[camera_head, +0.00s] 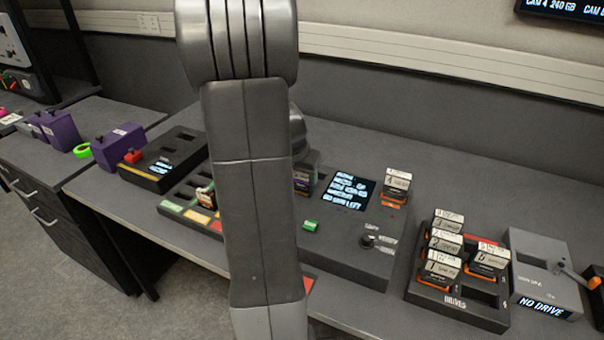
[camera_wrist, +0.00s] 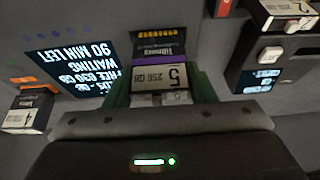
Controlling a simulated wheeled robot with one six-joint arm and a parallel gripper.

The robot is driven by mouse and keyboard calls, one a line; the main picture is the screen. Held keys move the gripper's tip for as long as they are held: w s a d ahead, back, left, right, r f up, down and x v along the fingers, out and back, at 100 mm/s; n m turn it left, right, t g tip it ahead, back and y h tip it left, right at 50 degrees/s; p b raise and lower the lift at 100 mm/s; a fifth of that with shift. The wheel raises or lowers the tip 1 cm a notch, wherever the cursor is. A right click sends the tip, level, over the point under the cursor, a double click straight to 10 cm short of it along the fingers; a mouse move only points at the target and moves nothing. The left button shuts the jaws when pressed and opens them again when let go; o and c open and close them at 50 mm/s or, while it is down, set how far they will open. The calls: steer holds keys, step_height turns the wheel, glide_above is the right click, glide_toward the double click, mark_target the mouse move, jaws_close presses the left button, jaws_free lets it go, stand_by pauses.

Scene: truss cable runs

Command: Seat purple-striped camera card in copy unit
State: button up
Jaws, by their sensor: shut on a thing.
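The purple-striped camera card (camera_wrist: 160,78) has a white label reading 5 and 256 GB. My gripper (camera_wrist: 160,92) is shut on it, with a green finger on each side. Gold contacts show just beyond its striped end; whether they belong to the card or a slot, I cannot tell. In the head view the card (camera_head: 306,172) is partly hidden by my arm, at the left of the copy unit (camera_head: 345,240). The unit's screen (camera_wrist: 78,62) reads WAITING and 90 MIN LEFT. I cannot tell how deep the card sits.
An orange-striped card (camera_head: 397,183) stands at the copy unit's right; it also shows in the wrist view (camera_wrist: 27,114). A drives rack (camera_head: 455,300) holds several cards. A grey NO DRIVE unit (camera_head: 545,265) stands right of it. A black unit (camera_head: 163,160) and purple boxes (camera_head: 58,130) are left.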

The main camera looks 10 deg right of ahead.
steer(key=shift+f+b, duration=1.1)
steer(key=shift+b, duration=0.4)
stand_by(0.8)
stand_by(0.4)
steer(key=o, duration=1.4)
steer(key=shift+r, duration=0.15)
steer(key=shift+r+p, duration=2.55)
steer(key=shift+r, duration=1.15)
steer(key=shift+f, duration=0.15)
step_height(320, 180, down, 8)
steer(key=b, duration=0.5)
steer(key=shift+r, duration=0.25)
